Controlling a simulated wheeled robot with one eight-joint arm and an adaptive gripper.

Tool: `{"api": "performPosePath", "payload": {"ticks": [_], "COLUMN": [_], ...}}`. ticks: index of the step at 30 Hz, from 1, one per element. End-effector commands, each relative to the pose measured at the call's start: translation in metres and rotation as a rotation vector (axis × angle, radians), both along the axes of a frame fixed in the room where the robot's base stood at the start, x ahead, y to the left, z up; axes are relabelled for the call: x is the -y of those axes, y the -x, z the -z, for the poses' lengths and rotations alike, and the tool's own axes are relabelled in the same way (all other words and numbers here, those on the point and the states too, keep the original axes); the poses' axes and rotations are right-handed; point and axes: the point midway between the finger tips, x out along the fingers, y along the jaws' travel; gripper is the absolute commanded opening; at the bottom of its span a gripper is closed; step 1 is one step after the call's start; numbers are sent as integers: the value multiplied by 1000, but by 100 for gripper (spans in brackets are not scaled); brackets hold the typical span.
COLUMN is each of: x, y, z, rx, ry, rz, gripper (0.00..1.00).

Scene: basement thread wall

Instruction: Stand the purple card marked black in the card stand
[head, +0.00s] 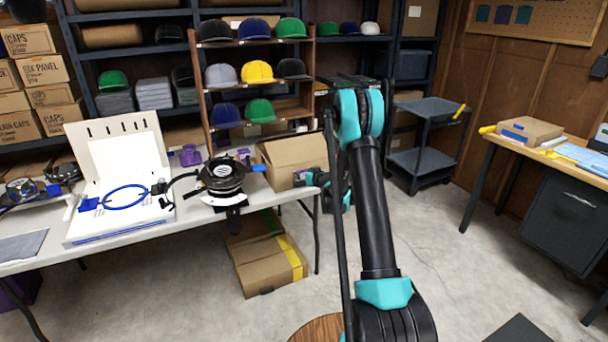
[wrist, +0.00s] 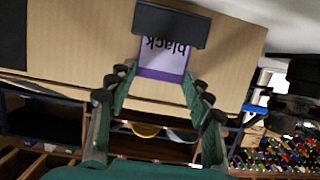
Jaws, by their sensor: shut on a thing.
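The purple card marked black (wrist: 163,58) is in the wrist view, a white face with a purple edge, its word upside down in the picture. My gripper (wrist: 160,75) is shut on the card, one finger at each side. A dark grey block (wrist: 172,24), seemingly the card stand, covers the card's far end; I cannot tell whether the card is seated in it or behind it. In the head view my gripper (head: 308,178) is at the right end of the white table, by the open cardboard box, partly hidden by my arm; the card is too small to make out there.
The open cardboard box (head: 285,150) stands close to my gripper. A black round machine (head: 222,175) and a white case with a blue hoop (head: 118,165) are to its left on the white table (head: 150,232). Shelves of caps (head: 258,72) stand behind.

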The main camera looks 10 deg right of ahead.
Motion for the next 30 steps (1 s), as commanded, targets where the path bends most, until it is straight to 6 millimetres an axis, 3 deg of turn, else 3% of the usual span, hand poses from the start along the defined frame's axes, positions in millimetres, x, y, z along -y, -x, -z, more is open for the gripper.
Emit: {"api": "performPosePath", "payload": {"ticks": [7, 8, 13, 24, 30], "x": [0, 0, 0, 1, 10], "y": [0, 0, 0, 1, 28], "z": [2, 2, 2, -2, -10], "rx": [0, 0, 0, 0, -1], "ry": [0, 0, 0, 0, 0], "rz": [0, 0, 0, 0, 1], "gripper": [35, 52, 71, 71, 71]}}
